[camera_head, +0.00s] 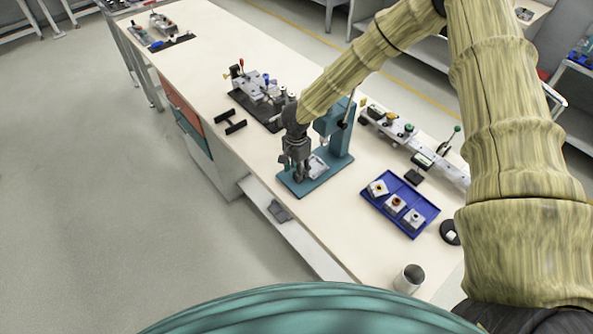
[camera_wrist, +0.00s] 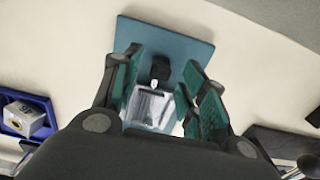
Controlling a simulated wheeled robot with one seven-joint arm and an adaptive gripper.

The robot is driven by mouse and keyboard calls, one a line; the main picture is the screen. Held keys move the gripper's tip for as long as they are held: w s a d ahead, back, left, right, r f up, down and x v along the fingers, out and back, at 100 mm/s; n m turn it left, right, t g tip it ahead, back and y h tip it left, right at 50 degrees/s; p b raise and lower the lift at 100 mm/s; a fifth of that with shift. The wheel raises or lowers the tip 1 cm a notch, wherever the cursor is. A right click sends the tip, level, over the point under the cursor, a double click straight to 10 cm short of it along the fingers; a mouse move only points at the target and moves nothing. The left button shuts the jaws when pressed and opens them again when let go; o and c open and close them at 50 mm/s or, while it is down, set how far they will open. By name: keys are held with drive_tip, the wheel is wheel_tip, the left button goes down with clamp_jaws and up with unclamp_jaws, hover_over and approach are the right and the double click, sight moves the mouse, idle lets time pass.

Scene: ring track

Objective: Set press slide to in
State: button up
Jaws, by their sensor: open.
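The teal press (camera_head: 340,145) stands on the bench with its flat base plate (camera_head: 305,186) toward the near edge. A silver slide block (camera_head: 319,166) sits low on the base, and it also shows in the wrist view (camera_wrist: 151,108). A black block (camera_wrist: 160,68) with a small white tip adjoins it on the plate. My gripper (camera_head: 299,176) points down over the base. In the wrist view, my open gripper (camera_wrist: 167,75) has its fingers on either side of the black block, with no clear contact. How far in the slide stands is hard to tell.
A blue tray (camera_head: 428,218) with several small blocks lies right of the press. A metal cup (camera_head: 409,278) stands nearer me. A fixture on a dark plate (camera_head: 258,108) is at left, with black bars (camera_head: 230,122) before it. A long rail fixture (camera_head: 425,150) lies behind.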

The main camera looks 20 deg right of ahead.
drive_tip(key=shift+f+p, duration=0.3)
drive_tip(key=shift+f, duration=0.95)
clamp_jaws()
